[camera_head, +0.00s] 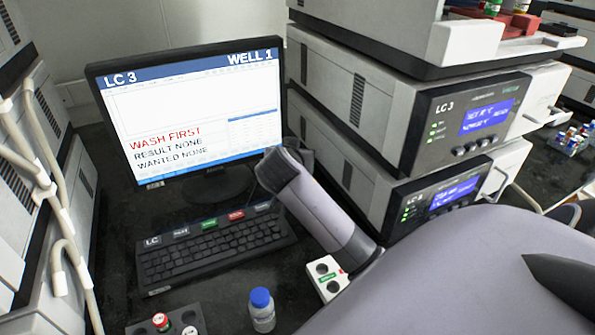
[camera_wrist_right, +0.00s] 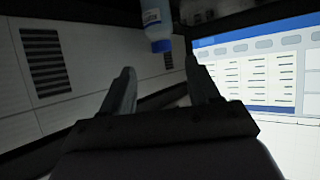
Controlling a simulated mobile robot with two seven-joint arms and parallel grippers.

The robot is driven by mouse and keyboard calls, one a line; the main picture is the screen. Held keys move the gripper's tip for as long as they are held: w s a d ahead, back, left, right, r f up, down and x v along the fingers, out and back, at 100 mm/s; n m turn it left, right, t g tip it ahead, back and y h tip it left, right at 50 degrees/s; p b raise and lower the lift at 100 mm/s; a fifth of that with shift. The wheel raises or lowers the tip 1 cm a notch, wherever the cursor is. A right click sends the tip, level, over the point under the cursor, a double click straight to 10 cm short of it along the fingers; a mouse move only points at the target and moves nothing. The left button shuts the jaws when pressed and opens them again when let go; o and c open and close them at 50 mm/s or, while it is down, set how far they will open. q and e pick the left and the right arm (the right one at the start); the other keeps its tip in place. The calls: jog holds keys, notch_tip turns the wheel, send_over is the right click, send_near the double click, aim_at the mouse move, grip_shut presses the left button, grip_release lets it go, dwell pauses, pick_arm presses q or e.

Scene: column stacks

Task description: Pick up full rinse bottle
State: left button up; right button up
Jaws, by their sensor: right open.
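A small bottle with a blue cap and clear-white body (camera_head: 262,318) stands upright on the dark bench, in front of the keyboard. In the right wrist view a blue-capped bottle (camera_wrist_right: 158,22) appears cap-down at the top edge, beyond the fingertips. I cannot tell whether it is the same bottle or how full it is. My right gripper (camera_wrist_right: 160,66) is open with nothing between its fingers. In the head view my right arm reaches toward the monitor, and its fingers are not clearly seen. My left gripper is out of view.
The monitor (camera_head: 200,110) reads LC 3, WELL 1, WASH FIRST. A keyboard (camera_head: 215,245) lies below it. A white two-hole block (camera_head: 330,287) stands right of the bottle, and a dark vial holder (camera_head: 180,316) to its left.

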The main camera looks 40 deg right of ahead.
jog(key=shift+b+x, duration=0.3)
jog(key=shift+x, duration=3.9)
jog(key=shift+w, duration=0.1)
jog(key=shift+a, duration=0.1)
jog(key=c, duration=0.8)
